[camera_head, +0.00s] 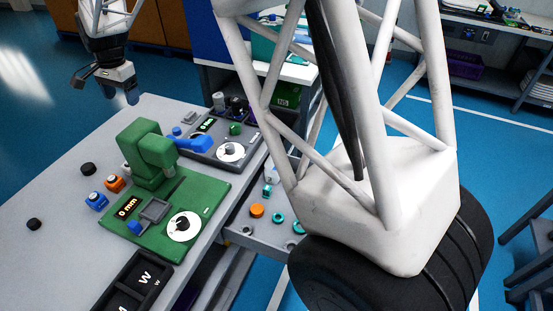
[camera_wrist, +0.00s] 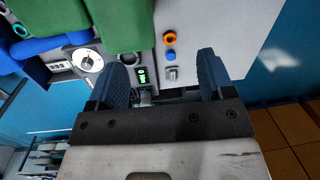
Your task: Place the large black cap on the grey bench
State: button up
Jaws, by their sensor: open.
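Two round black caps lie apart on the grey bench (camera_head: 180,265) in the head view. One black cap (camera_head: 87,168) is near the orange and blue parts, and the other black cap (camera_head: 33,223) is farther left and nearer. I cannot tell which is the larger. My gripper (camera_head: 120,92) hangs above the far left part of the bench, away from both caps. In the wrist view my gripper (camera_wrist: 163,62) has its fingers spread, and I see nothing held between them. No black cap can be made out clearly in the wrist view.
A green press (camera_head: 150,160) with a dial stands mid-bench. An orange part (camera_head: 115,183) and a blue part (camera_head: 96,201) sit beside the press. An open drawer (camera_head: 243,228) holds coloured rings. The bench's left part is mostly clear.

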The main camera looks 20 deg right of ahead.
jog(key=s+d+r+n+t, duration=0.15)
jog(key=s+d+r, duration=0.25)
jog(key=s+d, duration=0.65)
jog(key=s+d+r+n, duration=0.3)
jog(key=s+d+r, duration=0.1)
jog(key=s+d, duration=0.65)
jog(key=s+d+f+n, duration=0.1)
jog(key=s+d, duration=0.2)
jog(key=s, duration=0.4)
jog(key=s+d+f+n+h, duration=0.1)
jog(key=s+d, duration=0.3)
jog(key=s, duration=0.4)
jog(key=s+d+f+n, duration=0.1)
jog(key=s+d+f, duration=0.2)
jog(key=s, duration=0.4)
jog(key=shift+s+d+t, duration=0.15)
jog(key=shift+s+t, duration=0.2)
jog(key=shift+s, duration=0.05)
